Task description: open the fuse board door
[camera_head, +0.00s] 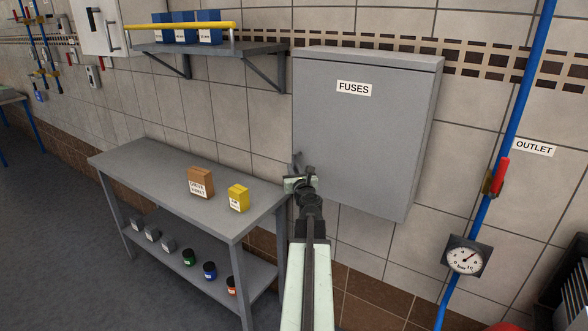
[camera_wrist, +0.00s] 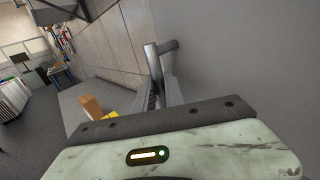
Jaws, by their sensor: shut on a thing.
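The fuse board is a grey wall box (camera_head: 365,120) with a white FUSES label, and its door looks closed. Its grey bar handle (camera_wrist: 152,58) stands off the door face in the wrist view. In the head view the handle is mostly hidden by my gripper (camera_head: 298,176), at the door's lower left edge. In the wrist view my gripper (camera_wrist: 163,92) is shut on the handle, with the handle's end sticking out beyond the fingers. The grey door face (camera_wrist: 245,50) fills the right of that view.
A grey workbench (camera_head: 140,161) with a brown box (camera_head: 201,182) and a yellow box (camera_head: 238,198) stands to the left, below the fuse board. A shelf (camera_head: 240,49) hangs left of the board. A blue pipe (camera_head: 508,130) with a red-handled valve (camera_head: 499,173) and gauge (camera_head: 466,256) is at right.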

